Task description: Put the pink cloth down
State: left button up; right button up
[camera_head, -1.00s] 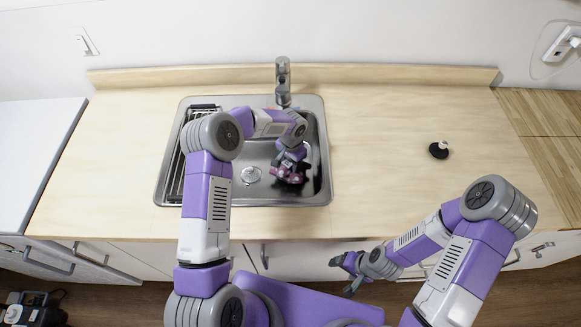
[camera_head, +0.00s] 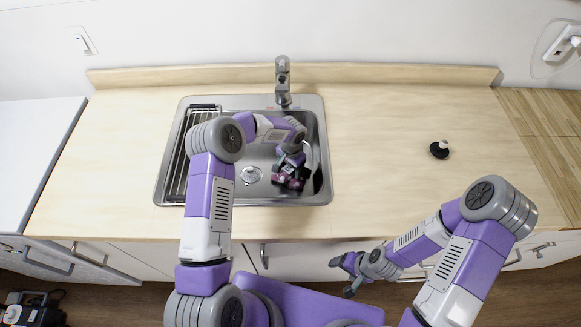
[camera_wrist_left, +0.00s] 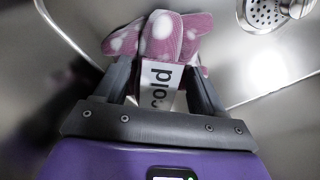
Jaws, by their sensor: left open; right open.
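The pink cloth (camera_head: 290,181) with white spots lies bunched in the right part of the sink's basin. In the left wrist view the cloth (camera_wrist_left: 160,38) shows just beyond and between my left fingers, with a white tag bearing black letters. My left gripper (camera_head: 291,172) reaches down into the sink; in its wrist view its two fingers (camera_wrist_left: 160,78) stand apart on either side of the tag. Whether they touch the cloth is hard to tell. My right gripper (camera_head: 347,272) is open and empty, low in front of the cabinets.
The steel sink (camera_head: 240,201) has a drain (camera_head: 251,175), a faucet (camera_head: 283,82) behind it and a wire rack (camera_head: 178,165) at its left side. A small black object with a light knob (camera_head: 439,150) stands on the right of the wooden counter (camera_head: 385,120), otherwise clear there.

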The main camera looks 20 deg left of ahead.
pick_arm(q)
notch_tip(320, 180, up, 12)
jog(key=p, duration=0.1)
jog(key=shift+d+r, duration=0.15)
dwell(0.3)
notch_tip(320, 180, down, 13)
jog(key=shift+r+b, duration=0.2)
jog(key=shift+b, duration=0.3)
jog(key=shift+r, duration=1.85)
